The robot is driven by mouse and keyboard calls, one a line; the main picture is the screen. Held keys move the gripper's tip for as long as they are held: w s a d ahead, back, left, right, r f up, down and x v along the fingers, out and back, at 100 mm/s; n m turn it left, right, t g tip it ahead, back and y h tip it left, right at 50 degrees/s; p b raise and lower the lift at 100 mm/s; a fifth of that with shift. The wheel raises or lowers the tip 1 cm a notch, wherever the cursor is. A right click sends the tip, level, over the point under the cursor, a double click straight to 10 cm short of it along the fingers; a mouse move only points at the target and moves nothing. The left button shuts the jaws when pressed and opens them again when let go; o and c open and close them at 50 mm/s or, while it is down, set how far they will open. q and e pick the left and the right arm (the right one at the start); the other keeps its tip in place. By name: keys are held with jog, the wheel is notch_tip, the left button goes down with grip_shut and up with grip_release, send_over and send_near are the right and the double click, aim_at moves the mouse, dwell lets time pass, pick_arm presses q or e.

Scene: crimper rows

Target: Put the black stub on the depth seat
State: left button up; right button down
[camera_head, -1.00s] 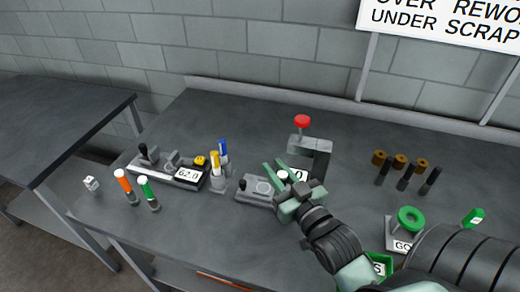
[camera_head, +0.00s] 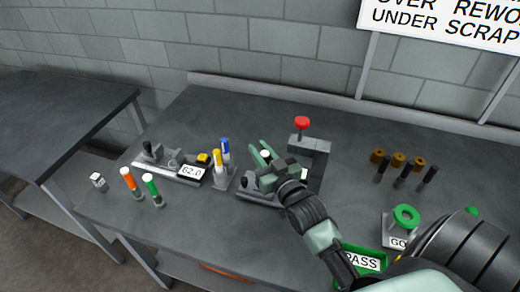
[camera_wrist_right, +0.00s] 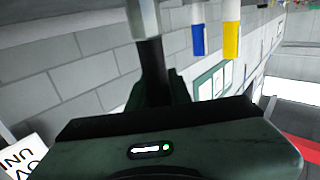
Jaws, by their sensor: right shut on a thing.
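My right gripper (camera_head: 266,162) is shut on the black stub, whose white top (camera_head: 265,155) shows between the fingers. In the right wrist view the dark body of the black stub (camera_wrist_right: 153,70) stands between the fingers, with its pale end toward the picture's top. The gripper is over a low grey fixture (camera_head: 256,198), which looks like the depth seat; the gripper hides most of it. I cannot tell whether the stub touches it. My left gripper is not in view.
Left of the gripper are blue and yellow markers (camera_head: 221,160), a gauge plate reading 62.0 (camera_head: 190,171), and orange (camera_head: 128,179) and green (camera_head: 150,186) stubs. A red-knobbed press (camera_head: 308,142) stands just behind. A green PASS tray (camera_head: 361,262) is at front right.

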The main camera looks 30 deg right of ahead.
jog(key=shift+f, duration=0.1)
jog(key=c, duration=1.3)
grip_release()
jog(key=shift+w+f, duration=0.1)
jog(key=shift+s+a+r+b, duration=0.15)
jog(key=shift+s+b, duration=0.3)
jog(key=shift+s, duration=1.55)
jog(key=shift+s+a+b, duration=0.2)
jog(key=shift+s+b, duration=0.3)
jog(key=shift+s, duration=1.55)
jog(key=shift+s+a+r+b, duration=0.15)
jog(key=shift+s+b, duration=0.3)
jog(key=shift+s, duration=1.55)
jog(key=shift+f, duration=0.1)
